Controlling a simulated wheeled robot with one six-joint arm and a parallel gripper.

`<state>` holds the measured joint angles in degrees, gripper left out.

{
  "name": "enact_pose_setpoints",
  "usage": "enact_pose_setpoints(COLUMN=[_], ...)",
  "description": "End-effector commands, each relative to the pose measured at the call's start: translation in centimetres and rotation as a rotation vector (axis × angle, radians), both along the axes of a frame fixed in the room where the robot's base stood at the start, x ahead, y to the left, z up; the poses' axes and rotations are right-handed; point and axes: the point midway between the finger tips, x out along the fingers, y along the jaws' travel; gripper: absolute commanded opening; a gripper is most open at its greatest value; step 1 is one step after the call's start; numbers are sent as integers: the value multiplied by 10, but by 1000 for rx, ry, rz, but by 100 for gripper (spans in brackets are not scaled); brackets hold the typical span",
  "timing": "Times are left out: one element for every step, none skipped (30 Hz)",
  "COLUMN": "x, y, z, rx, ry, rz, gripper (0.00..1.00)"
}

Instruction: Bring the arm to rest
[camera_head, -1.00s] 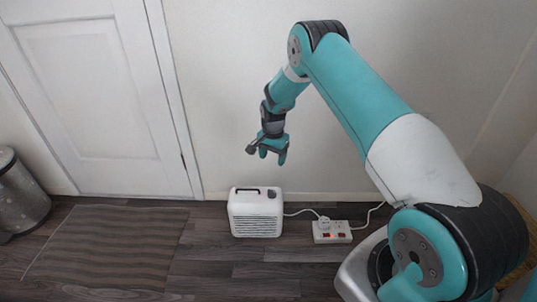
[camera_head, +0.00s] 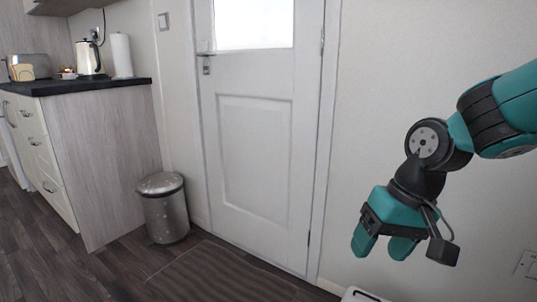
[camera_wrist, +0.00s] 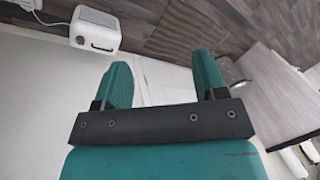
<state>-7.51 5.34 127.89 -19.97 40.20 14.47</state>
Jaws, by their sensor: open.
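My gripper (camera_head: 383,243) hangs at the right in the head view, in front of the pale wall, with its teal fingers pointing down. It is open and nothing shows between the fingers. In the wrist view my gripper (camera_wrist: 162,82) shows two teal fingers spread apart, with the white door and wall behind them. My arm reaches in from the right edge of the head view, bent at the wrist. The gripper touches nothing that I can see.
A white heater (camera_wrist: 95,30) stands on the floor; only its top edge (camera_head: 362,295) shows in the head view. A metal bin (camera_head: 164,208) stands beside the closed white door (camera_head: 255,150). A counter (camera_head: 100,86) with a kettle (camera_head: 89,58) is at the left. A mat (camera_head: 215,275) lies before the door.

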Motion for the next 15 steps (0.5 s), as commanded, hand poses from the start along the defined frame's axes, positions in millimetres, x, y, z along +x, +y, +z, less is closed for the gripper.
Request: enact_pose_setpoints(x=[-25,-38,-55,-66,-78,-93,-104,-115,-128,-139,-149,-153,-151,-150,-150], y=[8,12,16,19,22,24,26,27,29,30,31,31,31,31,31], z=[9,13,17,19,21,23,24,25,26,26,26,38,49,56,65], rx=[12,19,28,34,41,48,54,59,66,72,77,80,79,79,79], ry=[-21,-32,-43,-52,-59,-71,-79,-86,-97,-105,-112,-116,-114,-112,-111], rz=[77,121,175,213,251,298,333,367,412,445,479,496,490,488,486], gripper=[65,65,65,65,65,65,65,65,65,65,65,65,65,65,65])
